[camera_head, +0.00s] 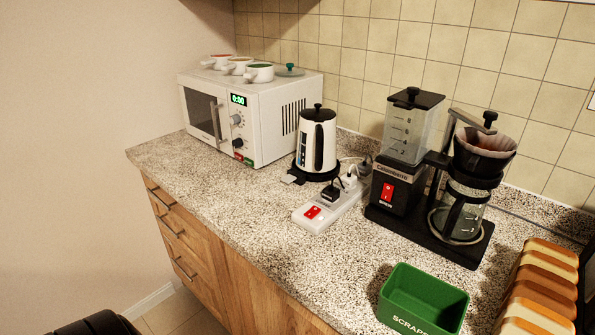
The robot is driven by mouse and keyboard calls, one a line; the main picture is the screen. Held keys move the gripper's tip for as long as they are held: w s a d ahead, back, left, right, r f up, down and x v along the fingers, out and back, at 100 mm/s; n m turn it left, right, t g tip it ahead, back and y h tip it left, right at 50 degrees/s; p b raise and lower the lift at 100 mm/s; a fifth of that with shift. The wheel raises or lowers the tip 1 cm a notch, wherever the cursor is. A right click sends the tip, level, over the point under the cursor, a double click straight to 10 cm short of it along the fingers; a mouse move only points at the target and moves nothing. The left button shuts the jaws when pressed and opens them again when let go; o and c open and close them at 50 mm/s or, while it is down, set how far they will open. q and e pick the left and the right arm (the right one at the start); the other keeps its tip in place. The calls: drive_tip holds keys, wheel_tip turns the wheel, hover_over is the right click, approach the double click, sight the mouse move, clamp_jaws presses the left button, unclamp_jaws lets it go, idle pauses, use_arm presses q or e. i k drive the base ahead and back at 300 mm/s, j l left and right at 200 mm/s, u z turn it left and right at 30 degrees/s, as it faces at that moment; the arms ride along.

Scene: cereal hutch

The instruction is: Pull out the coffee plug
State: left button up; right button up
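The black coffee maker (398,190) stands on the counter at centre right, with a clear water tank, a red switch, a filter cone and a glass jug. A white power strip (345,206) with a red switch lies in front of it, to its left. A black plug (331,191) sits on the strip. A white plug (351,177) is at the strip's far end. The cords are small and partly hidden, so I cannot tell for sure which plug belongs to the coffee maker.
A white kettle (317,145) stands behind the strip, left of the coffee maker. A white microwave (270,118) with several cups on top is at back left. A green scraps bin (423,297) and sliced bread (541,290) are at front right. Counter left of the strip is clear.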

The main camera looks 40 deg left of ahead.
sight(331, 193)
drive_tip(key=j, duration=1.3)
